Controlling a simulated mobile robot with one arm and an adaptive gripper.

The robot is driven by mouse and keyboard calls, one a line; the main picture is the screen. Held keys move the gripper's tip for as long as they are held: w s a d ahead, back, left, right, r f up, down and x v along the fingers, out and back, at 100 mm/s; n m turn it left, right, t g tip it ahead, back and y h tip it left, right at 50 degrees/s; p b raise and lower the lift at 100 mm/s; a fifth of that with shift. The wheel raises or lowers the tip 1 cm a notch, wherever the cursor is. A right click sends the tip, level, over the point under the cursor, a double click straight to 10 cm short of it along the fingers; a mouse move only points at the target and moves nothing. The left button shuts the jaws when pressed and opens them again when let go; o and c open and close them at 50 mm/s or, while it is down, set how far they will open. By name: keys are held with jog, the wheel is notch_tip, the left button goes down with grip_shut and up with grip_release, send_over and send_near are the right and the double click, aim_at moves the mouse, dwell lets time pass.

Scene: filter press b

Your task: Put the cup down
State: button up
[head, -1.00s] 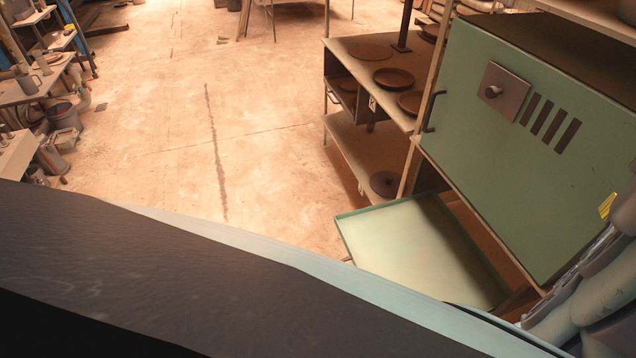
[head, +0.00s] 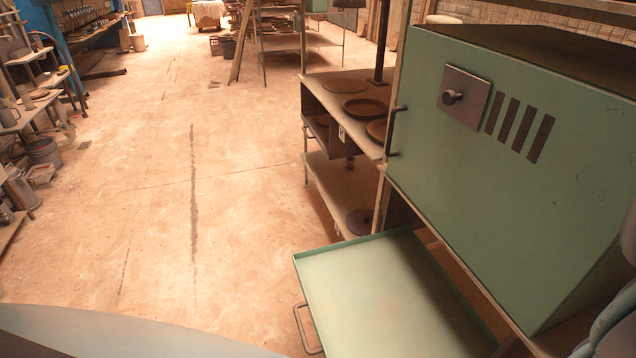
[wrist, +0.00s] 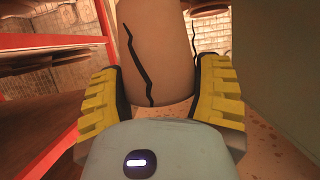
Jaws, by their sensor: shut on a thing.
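The cup (wrist: 172,45) is a tan, rounded vessel with dark, crack-like lines down its side. It fills the upper middle of the wrist view, and its top is cut off by the frame edge. My gripper (wrist: 160,72) has yellow ribbed fingers on either side of the cup and is shut on it. In the head view neither the cup nor my gripper shows.
A green cabinet (head: 530,200) with a dark handle stands at right. A pale green tray or drawer (head: 390,300) juts out below it. Shelves with brown dishes (head: 366,108) stand behind. Open floor (head: 150,220) lies left. Red shelving (wrist: 35,108) shows left in the wrist view.

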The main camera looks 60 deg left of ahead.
notch_tip(320, 180, down, 5)
jog(key=shift+s+f+p, duration=0.1)
jog(key=shift+s+p, duration=0.05)
jog(key=shift+p, duration=0.65)
jog(key=shift+a+f+p, duration=0.15)
jog(key=shift+f+p, duration=0.45)
jog(key=shift+f, duration=1.85)
jog(key=shift+f, duration=0.25)
jog(key=o, duration=1.2)
jog(key=shift+r, duration=0.1)
